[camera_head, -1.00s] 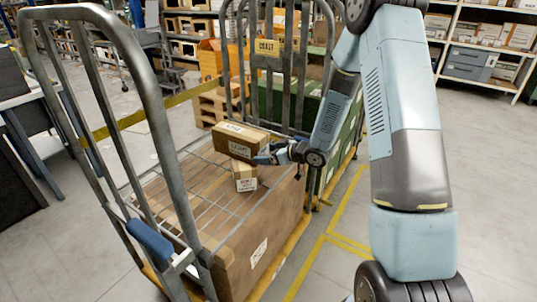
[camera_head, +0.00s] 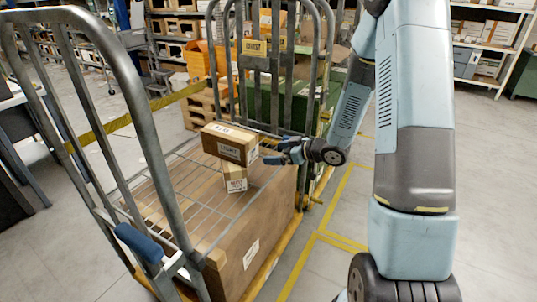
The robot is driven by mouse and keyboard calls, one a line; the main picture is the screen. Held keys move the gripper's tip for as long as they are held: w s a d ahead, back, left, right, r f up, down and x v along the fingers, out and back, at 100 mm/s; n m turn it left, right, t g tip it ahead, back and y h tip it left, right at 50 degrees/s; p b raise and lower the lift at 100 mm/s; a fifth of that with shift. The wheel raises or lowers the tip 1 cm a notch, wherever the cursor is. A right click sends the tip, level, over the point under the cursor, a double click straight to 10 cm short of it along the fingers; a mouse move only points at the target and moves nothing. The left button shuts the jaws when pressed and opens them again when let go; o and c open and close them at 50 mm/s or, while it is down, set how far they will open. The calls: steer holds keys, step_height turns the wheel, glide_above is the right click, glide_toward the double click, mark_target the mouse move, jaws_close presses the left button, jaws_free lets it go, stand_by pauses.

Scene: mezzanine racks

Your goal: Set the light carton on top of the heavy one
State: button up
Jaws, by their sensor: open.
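A longer brown carton (camera_head: 230,143) with a printed label rests across the top of a smaller carton (camera_head: 235,178) in the camera_head view. The small carton, with a white label on its front, stands on the wire shelf (camera_head: 190,205) of a roll cage. I cannot read which carton is marked light or heavy. My gripper (camera_head: 268,152) is open and empty just right of the upper carton, its fingers pointing left toward it. A small gap shows between the fingertips and the carton.
A large brown box (camera_head: 240,262) sits under the wire shelf. The roll cage's grey tube frame (camera_head: 150,120) rises at the left. A second cage with a "COAST" sign (camera_head: 255,47) stands behind. Floor is clear at the right, around yellow lines (camera_head: 318,240).

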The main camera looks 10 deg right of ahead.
steer(key=s+d+r+m+t+h, duration=0.1)
steer(key=s+d+r+m+h, duration=0.2)
steer(key=d+r+h, duration=0.5)
steer(key=s+d+r+m+t+h, duration=0.1)
steer(key=s+d+r+m+h, duration=0.25)
steer(key=r, duration=0.75)
steer(key=s+a+r+m+g, duration=0.1)
steer(key=s+r, duration=0.1)
steer(key=s, duration=0.6)
steer(key=s+r+m+g, duration=0.1)
steer(key=s+r+g, duration=0.1)
steer(key=s, duration=0.6)
steer(key=s+a+r+m+g, duration=0.1)
steer(key=s+r+m, duration=0.1)
steer(key=s, duration=0.6)
steer(key=shift+s+a+r+g+y, duration=0.3)
steer(key=shift+s+r+y, duration=0.05)
steer(key=shift+r, duration=0.5)
steer(key=shift+c, duration=0.4)
